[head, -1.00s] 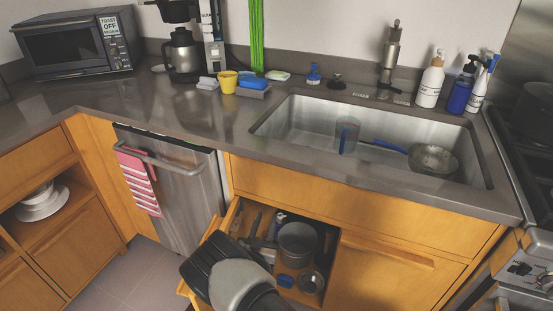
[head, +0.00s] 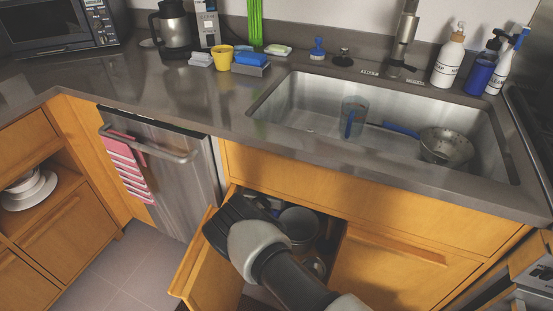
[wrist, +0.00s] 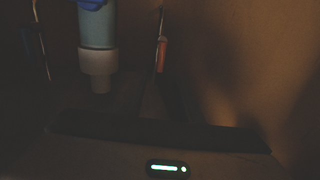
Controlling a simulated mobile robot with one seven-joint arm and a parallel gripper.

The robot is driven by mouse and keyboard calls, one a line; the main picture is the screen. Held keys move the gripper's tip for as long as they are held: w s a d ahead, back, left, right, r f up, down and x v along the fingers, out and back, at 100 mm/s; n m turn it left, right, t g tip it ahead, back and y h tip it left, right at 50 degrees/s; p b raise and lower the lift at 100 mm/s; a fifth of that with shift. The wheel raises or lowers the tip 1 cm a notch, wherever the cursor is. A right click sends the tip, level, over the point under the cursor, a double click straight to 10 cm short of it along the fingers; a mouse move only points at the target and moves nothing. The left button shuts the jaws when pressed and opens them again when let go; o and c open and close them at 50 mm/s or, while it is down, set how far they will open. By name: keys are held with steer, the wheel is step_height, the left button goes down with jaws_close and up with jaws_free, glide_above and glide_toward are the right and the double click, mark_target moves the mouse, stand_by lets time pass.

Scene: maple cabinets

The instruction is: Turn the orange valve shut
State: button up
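No orange valve can be made out for certain. In the dark wrist view, a small orange-red piece (wrist: 162,53) hangs on or stands along a thin upright rod; I cannot tell whether it is the valve. My gripper (head: 226,226) is at the open compartment under the sink, by its left side in the head view. Its fingertips are not clear in either view, and I cannot tell whether it is open or shut. A dark bar of my gripper crosses the lower wrist view.
The compartment's open door (head: 203,268) stands left of my arm. A grey pot (head: 299,224) is inside, right of my gripper. A pale blue cylinder with a whitish collar (wrist: 98,62) shows in the wrist view. The sink (head: 320,128) and counter are above.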

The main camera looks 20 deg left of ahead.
steer(key=w+b, duration=0.2)
steer(key=w, duration=0.7)
steer(key=shift+a+b, duration=0.25)
steer(key=shift+b, duration=0.1)
jaws_close()
